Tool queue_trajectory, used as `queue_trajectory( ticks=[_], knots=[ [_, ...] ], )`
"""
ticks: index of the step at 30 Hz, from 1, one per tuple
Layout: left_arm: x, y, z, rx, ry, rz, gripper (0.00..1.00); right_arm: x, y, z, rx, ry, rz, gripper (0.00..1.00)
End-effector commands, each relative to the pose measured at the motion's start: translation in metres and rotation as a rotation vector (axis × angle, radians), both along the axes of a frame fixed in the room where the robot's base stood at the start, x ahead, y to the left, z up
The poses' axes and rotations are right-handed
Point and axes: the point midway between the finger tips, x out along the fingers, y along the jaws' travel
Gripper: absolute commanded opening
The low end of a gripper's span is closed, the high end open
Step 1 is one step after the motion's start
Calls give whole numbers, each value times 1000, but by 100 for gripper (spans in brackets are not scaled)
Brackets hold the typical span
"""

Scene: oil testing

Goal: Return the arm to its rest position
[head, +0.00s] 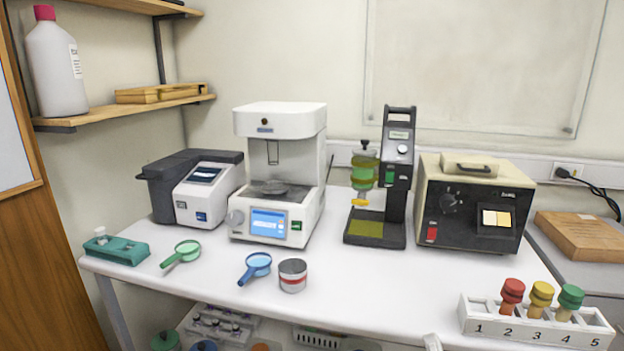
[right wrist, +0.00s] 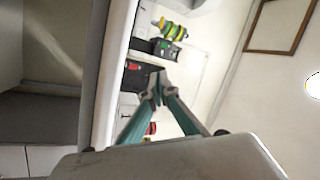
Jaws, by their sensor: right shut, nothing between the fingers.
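Only a small grey-white piece of my right gripper (head: 433,343) shows at the bottom edge of the head view, by the table's front edge. In the right wrist view its two teal-sided fingers (right wrist: 156,90) meet at the tips, shut and empty. No object touches them there. My left gripper is in neither view.
The white table (head: 370,300) holds several machines along its back. A numbered rack (head: 540,325) with red, yellow and green capped items stands at front right. A tin (head: 292,276), a blue-handled dish (head: 256,267) and a green one (head: 183,253) lie in front. The front middle is clear.

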Motion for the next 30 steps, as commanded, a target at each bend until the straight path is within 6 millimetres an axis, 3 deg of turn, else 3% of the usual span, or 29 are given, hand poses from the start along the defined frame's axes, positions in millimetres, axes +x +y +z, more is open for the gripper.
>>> queue_trajectory(
  ticks=[1,6,12,15,21,30],
  knots=[
    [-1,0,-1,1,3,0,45,-8,14,-33,-139,68,35,0],
    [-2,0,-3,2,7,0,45,-44,45,-140,-569,276,158,0],
    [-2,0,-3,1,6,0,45,-104,42,-251,-979,499,290,0],
    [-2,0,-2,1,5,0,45,-130,32,-287,-1120,578,338,0],
    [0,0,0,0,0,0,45,-155,20,-318,-1253,650,379,0],
    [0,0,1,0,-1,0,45,-156,19,-319,-1260,653,381,0]
  ],
)
